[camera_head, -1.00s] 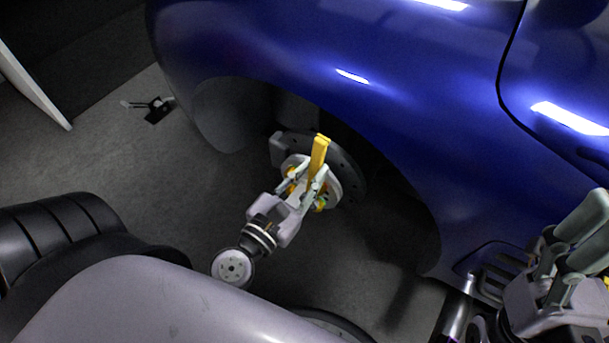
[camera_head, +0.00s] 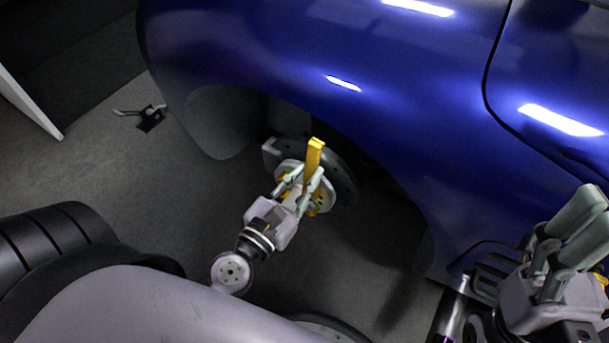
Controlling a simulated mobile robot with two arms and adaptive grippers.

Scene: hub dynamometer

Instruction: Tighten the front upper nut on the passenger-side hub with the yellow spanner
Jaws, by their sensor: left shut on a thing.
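The yellow spanner (camera_head: 313,162) stands up out of my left gripper (camera_head: 304,186), with its upper end clear of the fingers. My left gripper is shut on the spanner, in front of the hub (camera_head: 325,198) inside the wheel arch. The hub is a pale disc with yellowish nuts around it, partly covered by the gripper. The front upper nut and the spanner's working end are too small and covered to tell whether they touch. My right gripper (camera_head: 573,228) is at the right edge, away from the hub; its finger gap is unclear.
The blue car body (camera_head: 400,110) arches over the hub, with a dark brake disc (camera_head: 345,180) behind it. A small black-based object (camera_head: 150,119) lies on the grey floor at left. Open floor (camera_head: 130,170) lies left of the wheel arch.

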